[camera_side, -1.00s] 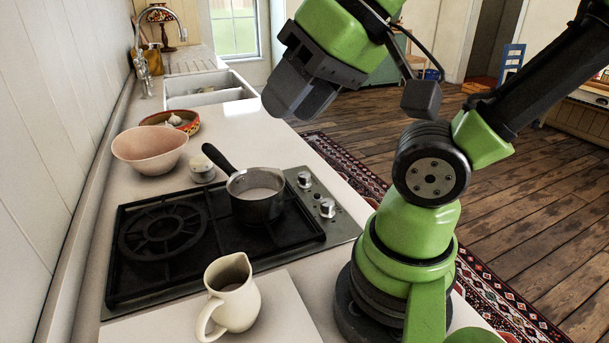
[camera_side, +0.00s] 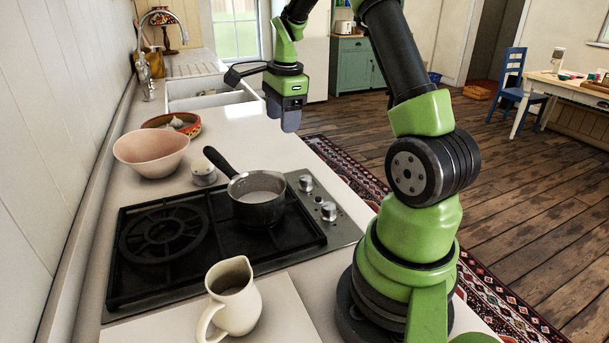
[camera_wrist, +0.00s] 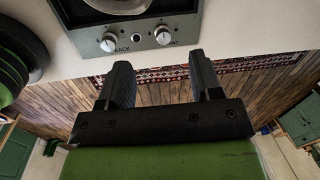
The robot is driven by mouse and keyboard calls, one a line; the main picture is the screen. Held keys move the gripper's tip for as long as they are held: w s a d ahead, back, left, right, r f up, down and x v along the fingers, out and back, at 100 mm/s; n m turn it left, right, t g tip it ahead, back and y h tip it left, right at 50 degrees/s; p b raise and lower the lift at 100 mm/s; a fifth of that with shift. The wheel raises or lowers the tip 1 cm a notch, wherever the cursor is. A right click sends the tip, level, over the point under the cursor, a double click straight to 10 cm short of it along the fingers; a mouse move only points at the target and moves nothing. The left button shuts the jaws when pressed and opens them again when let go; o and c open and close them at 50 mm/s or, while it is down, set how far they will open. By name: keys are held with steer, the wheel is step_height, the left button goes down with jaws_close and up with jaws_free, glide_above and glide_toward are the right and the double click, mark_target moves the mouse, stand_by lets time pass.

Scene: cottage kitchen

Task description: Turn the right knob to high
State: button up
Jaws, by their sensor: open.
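The hob (camera_side: 340,236) has two silver knobs along its front edge. Facing the hob from its front, the right knob is the farther one in the side view (camera_side: 305,182), and it shows on the right in the wrist view (camera_wrist: 163,35). The left knob (camera_side: 328,211) is nearer the side camera and shows in the wrist view too (camera_wrist: 108,42). The exact setting of either knob is too small to tell.
A saucepan (camera_side: 258,208) of pale liquid stands on the burner beside the knobs, handle towards the back. A cream jug (camera_side: 233,298), a pink bowl (camera_side: 150,150), a small white pot (camera_side: 203,173) and a patterned dish (camera_side: 184,124) also stand around.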

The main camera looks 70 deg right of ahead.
mark_target(304, 177)
steer(key=d+f+m, duration=0.1)
steer(key=d+f, duration=0.1)
steer(key=f, duration=0.3)
steer(key=s+d+f+m, duration=0.1)
steer(key=d+f+m, duration=0.1)
steer(key=f, duration=0.4)
steer(key=s+d+f+m+g, duration=0.1)
steer(key=d+f+m, duration=0.1)
steer(key=f, duration=0.4)
steer(key=shift+s+f+y, duration=0.25)
steer(key=shift+y, duration=0.05)
steer(key=c, duration=0.9)
